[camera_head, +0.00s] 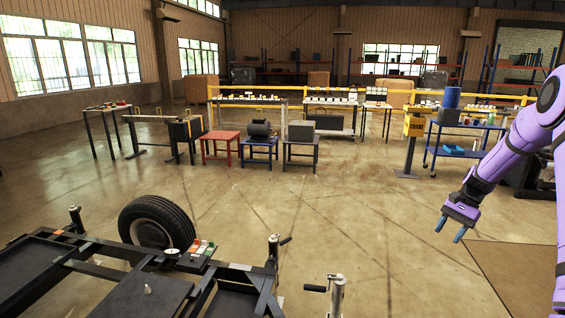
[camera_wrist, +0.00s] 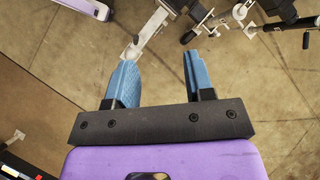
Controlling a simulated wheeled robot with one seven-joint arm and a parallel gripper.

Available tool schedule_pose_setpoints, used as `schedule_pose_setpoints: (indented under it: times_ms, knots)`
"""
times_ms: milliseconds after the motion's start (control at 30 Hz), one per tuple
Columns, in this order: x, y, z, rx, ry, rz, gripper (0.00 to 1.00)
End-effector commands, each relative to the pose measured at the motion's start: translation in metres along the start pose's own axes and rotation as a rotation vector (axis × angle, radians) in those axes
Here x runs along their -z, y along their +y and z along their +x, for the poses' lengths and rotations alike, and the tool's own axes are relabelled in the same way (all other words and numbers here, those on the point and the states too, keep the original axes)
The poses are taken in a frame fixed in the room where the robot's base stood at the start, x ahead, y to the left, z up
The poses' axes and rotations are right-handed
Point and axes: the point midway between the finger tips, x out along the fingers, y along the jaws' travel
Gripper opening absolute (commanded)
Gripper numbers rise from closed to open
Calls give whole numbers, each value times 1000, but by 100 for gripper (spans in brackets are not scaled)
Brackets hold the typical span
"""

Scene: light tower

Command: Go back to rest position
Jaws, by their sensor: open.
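My gripper (camera_head: 451,230) hangs at the right of the head view on my purple arm, above the bare floor and pointing down. Its two blue fingers are apart with nothing between them. In the wrist view my gripper (camera_wrist: 158,80) also shows open and empty, with the concrete floor below it. A black trailer frame (camera_head: 110,268) with a tyre (camera_head: 157,224) stands at the lower left of the head view, apart from my gripper.
A jack post (camera_head: 337,296) stands at the bottom centre. Red (camera_head: 221,146) and blue (camera_head: 259,144) tables stand further back. A blue cart (camera_head: 465,151) is behind my arm. A brown mat (camera_head: 520,275) lies at lower right. The middle floor is clear.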

Motion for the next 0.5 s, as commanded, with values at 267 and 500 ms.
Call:
schedule_pose_setpoints:
  times_ms: [267,500]
  knots:
    - [-99,-29,-44,-78,157,-160,48]
    - [-184,-38,-66,-132,286,-299,48]
